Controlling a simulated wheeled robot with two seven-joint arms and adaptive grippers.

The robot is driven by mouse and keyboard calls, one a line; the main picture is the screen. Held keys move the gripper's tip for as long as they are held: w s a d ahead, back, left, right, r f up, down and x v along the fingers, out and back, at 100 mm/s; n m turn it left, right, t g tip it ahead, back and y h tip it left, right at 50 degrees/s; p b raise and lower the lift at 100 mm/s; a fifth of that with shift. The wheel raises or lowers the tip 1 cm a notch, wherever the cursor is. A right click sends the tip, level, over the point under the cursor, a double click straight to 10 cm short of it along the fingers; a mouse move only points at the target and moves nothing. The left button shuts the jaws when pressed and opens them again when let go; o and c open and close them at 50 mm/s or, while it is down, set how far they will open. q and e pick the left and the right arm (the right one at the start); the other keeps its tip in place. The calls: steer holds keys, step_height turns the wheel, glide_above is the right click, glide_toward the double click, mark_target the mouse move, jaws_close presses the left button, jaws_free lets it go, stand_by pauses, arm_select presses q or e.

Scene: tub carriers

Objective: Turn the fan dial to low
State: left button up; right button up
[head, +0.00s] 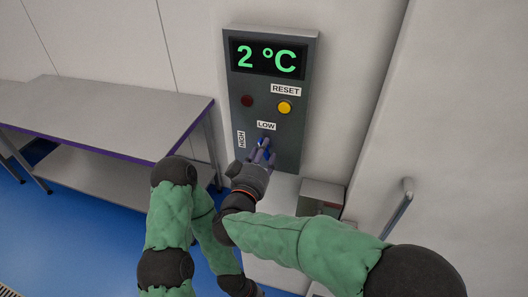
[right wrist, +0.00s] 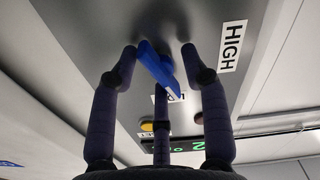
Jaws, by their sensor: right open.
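The fan dial is a blue bar handle (right wrist: 156,65) on the grey control panel (head: 240,110). It sits between my right gripper's spread fingers in the right wrist view. One end of the bar lies by the LOW label (head: 266,126), partly covered in the right wrist view. The HIGH label (right wrist: 232,46) is to the side. My right gripper (head: 262,152) is open around the dial, one finger close beside the bar; I cannot tell if they touch. In the head view it hides most of the dial. My left gripper (head: 246,289) hangs low, its fingers unclear.
The panel also has a display (head: 267,58) reading 2 °C, a dark red lamp (head: 248,101) and a yellow button (head: 284,107) under a RESET label. A metal table (head: 110,118) stands to the left. A grey box (head: 320,198) and a door handle (head: 398,208) are at right.

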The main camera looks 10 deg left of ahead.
jaws_close()
steer(key=shift+f+m+b, duration=0.1)
steer(key=shift+m+b, duration=0.65)
steer(key=shift+m, duration=1.55)
steer(key=shift+c, duration=0.3)
jaws_free()
steer(key=shift+o, duration=0.3)
steer(key=shift+a, duration=0.15)
steer(key=s, duration=0.7)
steer(key=shift+s, duration=0.25)
steer(key=shift+a, duration=0.1)
